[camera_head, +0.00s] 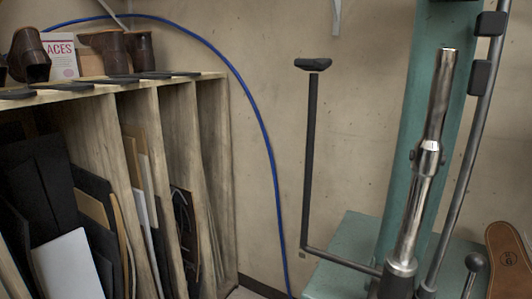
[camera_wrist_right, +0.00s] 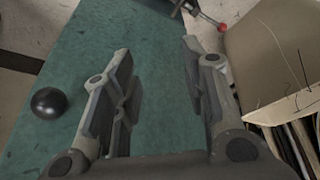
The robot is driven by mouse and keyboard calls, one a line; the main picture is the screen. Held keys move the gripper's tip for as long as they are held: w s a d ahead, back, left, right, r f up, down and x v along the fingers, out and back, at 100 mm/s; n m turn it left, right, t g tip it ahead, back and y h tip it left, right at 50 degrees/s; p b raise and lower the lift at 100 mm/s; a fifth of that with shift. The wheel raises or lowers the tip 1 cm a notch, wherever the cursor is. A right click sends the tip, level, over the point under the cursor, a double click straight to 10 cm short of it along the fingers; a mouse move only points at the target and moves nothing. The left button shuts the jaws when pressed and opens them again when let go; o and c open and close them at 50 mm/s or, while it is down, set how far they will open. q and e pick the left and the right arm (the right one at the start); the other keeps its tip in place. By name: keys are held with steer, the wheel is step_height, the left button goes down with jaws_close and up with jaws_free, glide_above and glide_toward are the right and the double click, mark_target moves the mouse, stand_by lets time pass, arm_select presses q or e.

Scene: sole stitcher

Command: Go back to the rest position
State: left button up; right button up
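My right gripper (camera_wrist_right: 165,85) shows in the right wrist view. Its two fingers are spread apart with nothing between them, above a green surface (camera_wrist_right: 120,30). Neither of my grippers shows in the head view. In the head view the sole stitcher (camera_head: 405,120) stands at the right, with a green column, a polished metal tube and a green base (camera_head: 345,240). A thin black rod with a flat pad (camera_head: 313,64) on top rises from it.
A wooden rack (camera_head: 110,120) with upright sheets stands at the left, with brown boots (camera_head: 110,45) on top. A blue hose (camera_head: 262,130) hangs along the wall. A brown sole (camera_head: 508,260) is at the lower right. A black ball knob (camera_wrist_right: 48,103) is left of my right gripper.

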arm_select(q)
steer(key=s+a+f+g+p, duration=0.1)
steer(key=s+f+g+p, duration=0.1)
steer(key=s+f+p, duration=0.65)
arm_select(e)
steer(key=s+d+f+g+p, duration=0.1)
steer(key=s+f+g, duration=0.1)
steer(key=s+f, duration=0.65)
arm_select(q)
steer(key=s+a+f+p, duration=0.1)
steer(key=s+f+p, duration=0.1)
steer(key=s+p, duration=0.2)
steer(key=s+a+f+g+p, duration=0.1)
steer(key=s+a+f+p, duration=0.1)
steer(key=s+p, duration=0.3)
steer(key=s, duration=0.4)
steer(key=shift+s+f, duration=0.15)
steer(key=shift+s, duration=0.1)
arm_select(e)
steer(key=s+d+f, duration=0.1)
steer(key=s+f, duration=0.1)
steer(key=s, duration=0.4)
steer(key=s+d+f+g, duration=0.1)
steer(key=s+d+f, duration=0.1)
steer(key=s, duration=0.5)
steer(key=shift+s+f, duration=0.15)
steer(key=shift+s, duration=0.05)
